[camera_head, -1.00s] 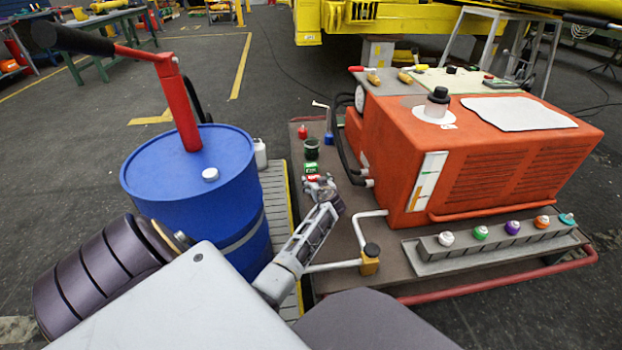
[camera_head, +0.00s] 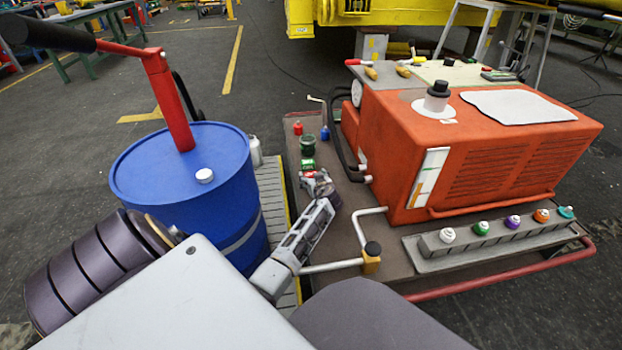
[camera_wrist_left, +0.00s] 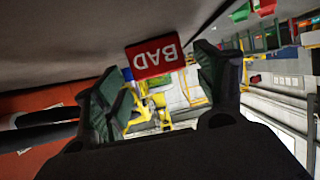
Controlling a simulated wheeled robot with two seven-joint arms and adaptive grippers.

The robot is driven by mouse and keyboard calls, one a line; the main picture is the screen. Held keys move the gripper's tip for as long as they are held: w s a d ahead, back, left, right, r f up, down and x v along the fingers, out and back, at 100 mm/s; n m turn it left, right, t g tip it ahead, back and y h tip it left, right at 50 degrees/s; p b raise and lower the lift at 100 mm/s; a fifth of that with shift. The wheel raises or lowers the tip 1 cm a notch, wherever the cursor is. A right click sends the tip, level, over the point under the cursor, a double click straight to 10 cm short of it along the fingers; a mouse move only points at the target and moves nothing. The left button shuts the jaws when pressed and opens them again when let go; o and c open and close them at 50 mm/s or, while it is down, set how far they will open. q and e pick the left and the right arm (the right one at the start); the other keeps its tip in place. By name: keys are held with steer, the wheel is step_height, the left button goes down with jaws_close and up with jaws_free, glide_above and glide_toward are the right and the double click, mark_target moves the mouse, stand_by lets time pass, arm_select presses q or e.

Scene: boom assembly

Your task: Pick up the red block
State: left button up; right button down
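The red block (camera_head: 308,174) sits on the brown cart deck, just in front of a green block (camera_head: 308,164). In the left wrist view the red block (camera_wrist_left: 155,57) shows the white word "BAD", upside down. My left gripper (camera_head: 318,184) is low over the deck at the near side of the red block and partly covers it in the head view. In the left wrist view my left gripper (camera_wrist_left: 163,92) has its two fingers wide apart, with the red block showing in the gap just beyond the tips. It looks empty. My right gripper is not in view.
A blue drum (camera_head: 185,180) with a red lever stands left of the arm. The orange machine (camera_head: 470,150) and its black hoses are on the right. A green jar (camera_head: 307,145) and a red bottle (camera_head: 298,128) stand behind the blocks. A bent pipe (camera_head: 368,232) is close right.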

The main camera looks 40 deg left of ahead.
arm_select(q)
steer(key=c, duration=0.8)
steer(key=shift+r, duration=0.15)
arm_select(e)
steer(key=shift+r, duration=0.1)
